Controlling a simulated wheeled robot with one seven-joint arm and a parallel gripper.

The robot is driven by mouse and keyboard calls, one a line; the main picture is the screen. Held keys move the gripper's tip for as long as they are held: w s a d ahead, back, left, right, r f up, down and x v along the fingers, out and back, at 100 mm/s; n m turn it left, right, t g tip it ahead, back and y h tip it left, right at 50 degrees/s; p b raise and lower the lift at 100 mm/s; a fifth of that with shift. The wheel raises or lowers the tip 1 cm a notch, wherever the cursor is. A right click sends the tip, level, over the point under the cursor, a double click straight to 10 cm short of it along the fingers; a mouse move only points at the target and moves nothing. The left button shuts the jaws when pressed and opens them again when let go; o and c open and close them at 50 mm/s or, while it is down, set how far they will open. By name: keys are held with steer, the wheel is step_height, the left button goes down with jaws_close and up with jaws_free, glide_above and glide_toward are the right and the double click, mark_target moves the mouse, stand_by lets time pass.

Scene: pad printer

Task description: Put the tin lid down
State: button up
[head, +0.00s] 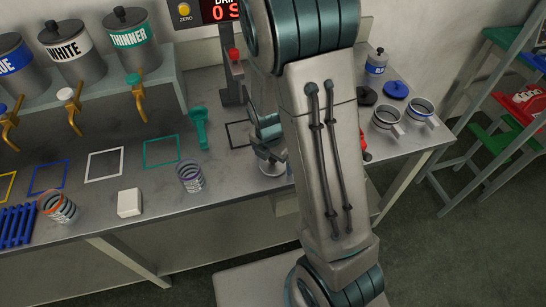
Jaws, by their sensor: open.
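A blue round lid (396,89) lies flat on the right part of the bench. I cannot tell which one is the tin lid. My gripper (270,158) is open and low over the bench's front part, left of my arm. A shiny round metal thing (272,169) shows right under its fingers; whether it is a lid or a cup, and whether the fingers touch it, I cannot tell. A small tin with a blue label (376,62) stands at the back.
Two metal cups with handles (387,117) stand at the bench's right end. Left are a clear cup (190,176), a white block (129,203), an orange-rimmed cup (58,207), a green tool (199,128) and outlined squares. Drums with taps line the back; my arm hides the bench's middle.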

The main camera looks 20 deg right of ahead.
mark_target(270, 161)
steer(key=shift+r, duration=0.1)
step_height(270, 161, up, 11)
steer(key=a, duration=0.1)
steer(key=s+r+m+t, duration=0.1)
steer(key=s+r+m, duration=0.4)
steer(key=m, duration=0.7)
steer(key=s+r+m+t+y, duration=0.1)
steer(key=s+r+m, duration=0.4)
steer(key=s+m, duration=0.4)
steer(key=d+m, duration=0.1)
steer(key=m, duration=0.3)
steer(key=shift+p, duration=0.35)
